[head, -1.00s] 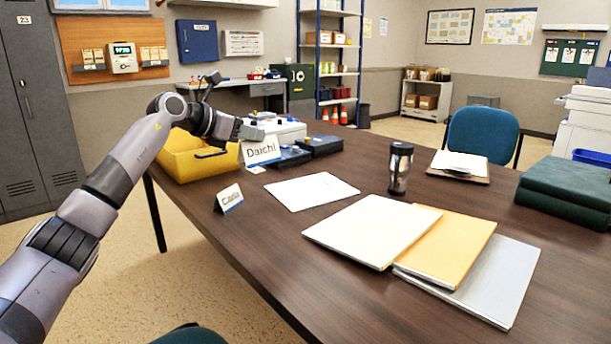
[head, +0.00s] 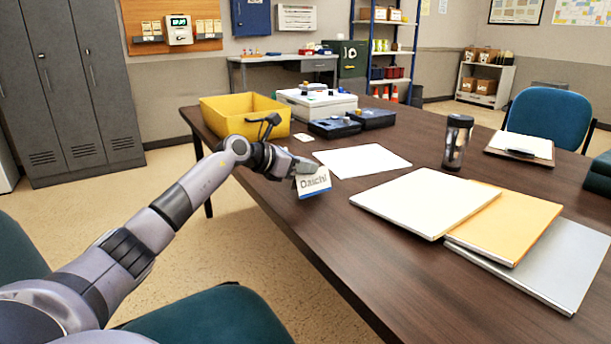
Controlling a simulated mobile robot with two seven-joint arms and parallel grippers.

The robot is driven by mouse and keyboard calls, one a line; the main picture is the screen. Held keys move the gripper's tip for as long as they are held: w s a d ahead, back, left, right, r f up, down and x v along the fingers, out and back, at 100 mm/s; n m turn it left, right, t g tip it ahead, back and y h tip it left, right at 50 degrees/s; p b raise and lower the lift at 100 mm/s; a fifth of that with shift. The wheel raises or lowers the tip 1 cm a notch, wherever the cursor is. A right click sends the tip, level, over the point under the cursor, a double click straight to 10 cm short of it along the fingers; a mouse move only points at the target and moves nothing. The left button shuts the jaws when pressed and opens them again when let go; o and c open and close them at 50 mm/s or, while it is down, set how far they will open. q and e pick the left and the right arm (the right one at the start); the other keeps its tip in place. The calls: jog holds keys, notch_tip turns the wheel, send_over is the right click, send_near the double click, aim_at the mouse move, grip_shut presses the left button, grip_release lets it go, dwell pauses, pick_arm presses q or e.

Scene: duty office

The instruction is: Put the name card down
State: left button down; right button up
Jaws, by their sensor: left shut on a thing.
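The name card (head: 314,184) reads "Daichi" and has a blue strip along its lower edge. My left gripper (head: 303,169) is shut on its upper part. The card is tilted, over the left edge area of the dark wooden table (head: 345,235); I cannot tell whether its lower edge touches the tabletop. The second name card seen earlier on the table does not show now; my gripper and the held card cover about that place. My right gripper is not in view.
A yellow bin (head: 218,121), a white box (head: 318,107) and dark blue cases (head: 334,127) stand behind the gripper. Bare tabletop runs along the front left edge.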

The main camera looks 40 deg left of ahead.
pick_arm(q)
jog(key=shift+f, duration=0.9)
jog(key=shift+r, duration=0.1)
jog(key=c, duration=1.2)
grip_release()
